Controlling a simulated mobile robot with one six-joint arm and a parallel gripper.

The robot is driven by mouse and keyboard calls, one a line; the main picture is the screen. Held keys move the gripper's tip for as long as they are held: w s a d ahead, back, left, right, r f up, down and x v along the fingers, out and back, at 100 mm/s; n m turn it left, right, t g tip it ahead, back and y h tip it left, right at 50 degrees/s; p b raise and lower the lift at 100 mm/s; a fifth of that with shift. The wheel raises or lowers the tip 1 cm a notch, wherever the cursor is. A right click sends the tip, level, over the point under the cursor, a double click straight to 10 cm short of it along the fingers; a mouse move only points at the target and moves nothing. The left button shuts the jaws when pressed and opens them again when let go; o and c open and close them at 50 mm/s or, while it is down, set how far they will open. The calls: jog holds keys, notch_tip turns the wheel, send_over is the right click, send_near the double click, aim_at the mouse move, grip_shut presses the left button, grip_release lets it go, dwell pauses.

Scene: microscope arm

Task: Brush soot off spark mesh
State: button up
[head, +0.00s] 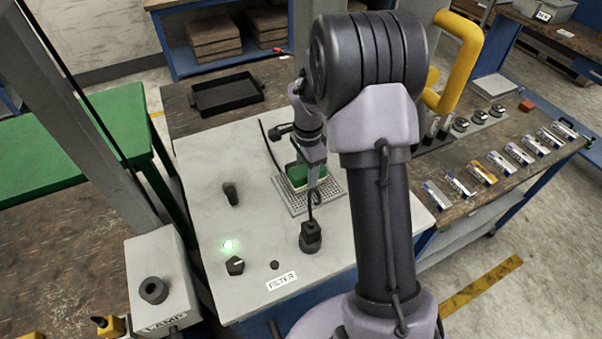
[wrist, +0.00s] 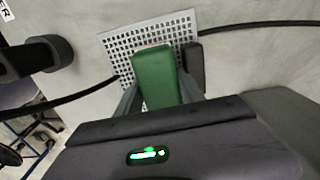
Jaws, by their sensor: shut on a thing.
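The spark mesh is a pale perforated plate (head: 328,191) lying on the grey panel; its holes also show in the wrist view (wrist: 120,45). My gripper (head: 306,172) is shut on a green brush (head: 296,176) over the mesh. In the wrist view the green brush (wrist: 155,76) sits between the two fingers of my gripper (wrist: 160,92), with a pale edge at its far end by the mesh. The brush covers part of the mesh. I cannot tell whether its bristles touch the mesh, and no soot can be made out.
A dark plug (head: 310,238) with a cable stands just in front of the mesh. A dark lever (head: 230,193) and a knob (head: 235,266) are on the panel's left. A small dark block (wrist: 195,65) sits by the mesh. A black tray (head: 227,94) lies behind.

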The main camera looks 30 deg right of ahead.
jog(key=shift+d, duration=0.15)
jog(key=shift+d, duration=1.2)
jog(key=shift+a, duration=0.15)
jog(key=shift+s+a+f+b, duration=0.15)
jog(key=shift+a+b, duration=0.15)
jog(key=shift+a, duration=0.9)
jog(key=shift+a, duration=0.15)
jog(key=shift+a+b, duration=0.3)
jog(key=shift+a, duration=0.85)
